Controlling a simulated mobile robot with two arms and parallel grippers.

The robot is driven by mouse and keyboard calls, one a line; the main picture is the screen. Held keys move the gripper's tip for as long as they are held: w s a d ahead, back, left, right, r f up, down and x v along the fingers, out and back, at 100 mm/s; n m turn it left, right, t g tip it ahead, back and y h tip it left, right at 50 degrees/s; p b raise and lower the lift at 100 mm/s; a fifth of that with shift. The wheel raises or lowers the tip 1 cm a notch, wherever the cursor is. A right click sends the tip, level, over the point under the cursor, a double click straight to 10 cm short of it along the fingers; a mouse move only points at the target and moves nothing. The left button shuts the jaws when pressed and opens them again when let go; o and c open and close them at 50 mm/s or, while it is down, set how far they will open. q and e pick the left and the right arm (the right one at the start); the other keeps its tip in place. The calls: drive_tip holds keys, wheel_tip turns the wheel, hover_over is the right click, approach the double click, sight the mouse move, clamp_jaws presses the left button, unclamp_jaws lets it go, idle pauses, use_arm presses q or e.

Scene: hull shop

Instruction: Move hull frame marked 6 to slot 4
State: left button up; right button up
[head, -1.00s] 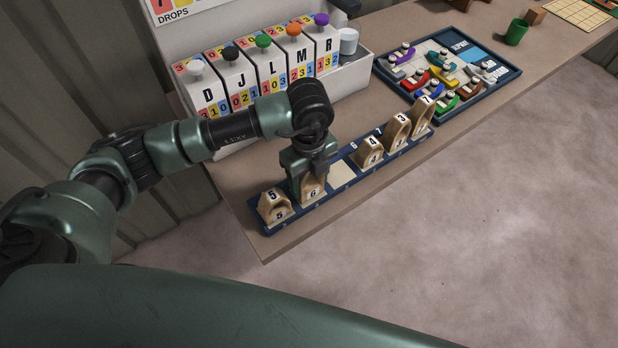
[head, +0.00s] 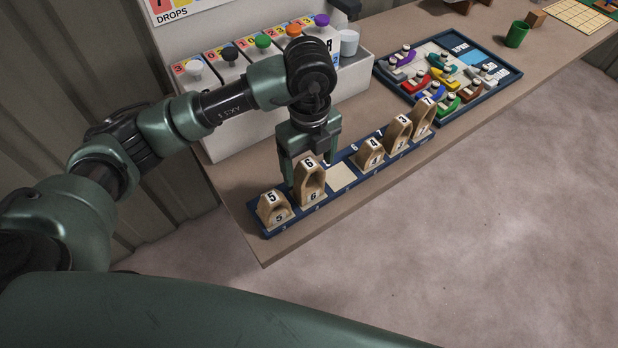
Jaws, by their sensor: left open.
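The hull frame marked 6 (head: 311,182) is a tan wooden arch with white number tags. It stands upright in the second place from the left of the dark blue rack (head: 325,201). My left gripper (head: 308,168) is open just above and around the top of frame 6, with no grip on it. Left of it, in the end place, stands the frame marked 5 (head: 273,209). Right of frame 6 is a bare pale place (head: 342,176), then the frame marked 4 (head: 372,154). The rack's small slot numbers are too unclear to tell slot 4. My right gripper is out of view.
A frame marked 3 (head: 398,133) and another tall frame (head: 423,118) stand at the rack's right end. Behind is a white dispenser (head: 348,72) with coloured knobs. A tray of coloured pieces (head: 507,84) and a green cup (head: 516,34) lie farther right.

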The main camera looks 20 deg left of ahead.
use_arm(q)
wheel_tip(320, 180, up, 5)
drive_tip(key=shift+r+b, duration=0.1)
drive_tip(key=shift+b, duration=0.2)
idle(0.6)
